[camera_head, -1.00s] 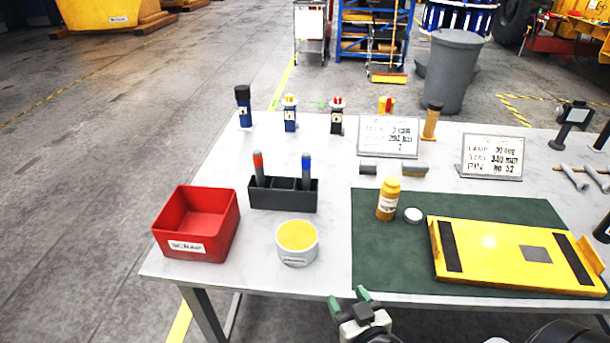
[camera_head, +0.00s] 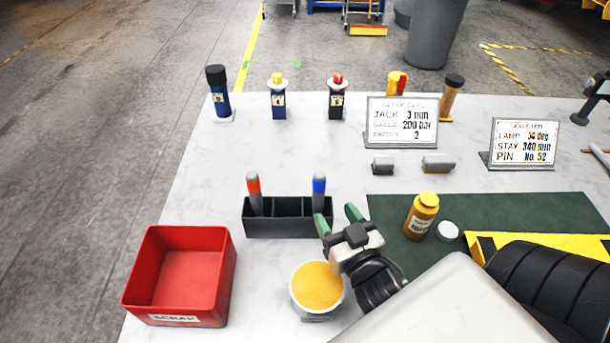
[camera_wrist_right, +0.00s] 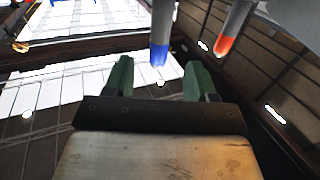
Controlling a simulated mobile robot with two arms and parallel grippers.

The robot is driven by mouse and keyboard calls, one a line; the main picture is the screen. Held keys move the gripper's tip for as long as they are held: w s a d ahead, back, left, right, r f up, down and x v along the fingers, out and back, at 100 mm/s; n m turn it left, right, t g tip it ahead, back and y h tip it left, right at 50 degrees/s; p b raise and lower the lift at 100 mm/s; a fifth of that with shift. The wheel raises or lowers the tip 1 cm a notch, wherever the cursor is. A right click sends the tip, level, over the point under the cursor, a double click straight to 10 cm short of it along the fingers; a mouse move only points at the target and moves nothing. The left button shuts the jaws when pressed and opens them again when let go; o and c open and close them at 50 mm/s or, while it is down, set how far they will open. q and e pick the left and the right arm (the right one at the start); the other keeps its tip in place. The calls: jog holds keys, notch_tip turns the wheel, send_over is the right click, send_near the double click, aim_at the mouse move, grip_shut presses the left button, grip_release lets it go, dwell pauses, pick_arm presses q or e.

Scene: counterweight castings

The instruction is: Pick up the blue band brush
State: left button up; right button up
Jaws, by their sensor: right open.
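The blue band brush (camera_head: 319,190) stands upright in the right part of a black holder (camera_head: 285,228); it has a grey body with a blue band near its top. A similar brush with a red-orange band (camera_head: 254,190) stands in the left part. My right gripper (camera_head: 338,220) is open, its green fingertips just right of and in front of the blue band brush. In the right wrist view the blue band brush (camera_wrist_right: 160,40) shows beyond and between the two open fingertips (camera_wrist_right: 158,78), with the red band brush to its right. My left gripper is not in view.
A tin with a yellow top (camera_head: 317,287) stands close below the right gripper. A red scrap bin (camera_head: 182,272) is at the left. An orange bottle (camera_head: 421,215) and white cap (camera_head: 447,231) are to the right. Sign cards (camera_head: 402,122) stand behind.

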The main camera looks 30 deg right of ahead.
aim_at(321, 193)
jog(key=w, duration=0.1)
jog(key=w+p, duration=0.1)
jog(key=w, duration=0.2)
jog(key=shift+w+d+r, duration=0.2)
jog(key=shift+d+r, duration=0.15)
jog(key=w, duration=0.1)
jog(key=w+p, duration=0.1)
jog(key=w, duration=0.1)
jog(key=w+p, duration=0.1)
jog(key=w, duration=0.1)
jog(key=shift+d+f, duration=0.25)
jog(key=shift+d, duration=0.1)
jog(key=shift+w+d+f, duration=0.1)
jog(key=shift+w+f, duration=0.05)
jog(key=shift+w, duration=0.2)
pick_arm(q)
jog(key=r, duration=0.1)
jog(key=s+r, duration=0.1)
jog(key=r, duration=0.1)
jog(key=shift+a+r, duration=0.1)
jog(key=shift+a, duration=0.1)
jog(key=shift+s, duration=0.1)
pick_arm(e)
jog(key=shift+s, duration=0.1)
jog(key=shift+c, duration=1.4)
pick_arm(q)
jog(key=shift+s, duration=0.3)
pick_arm(e)
jog(key=c, duration=0.7)
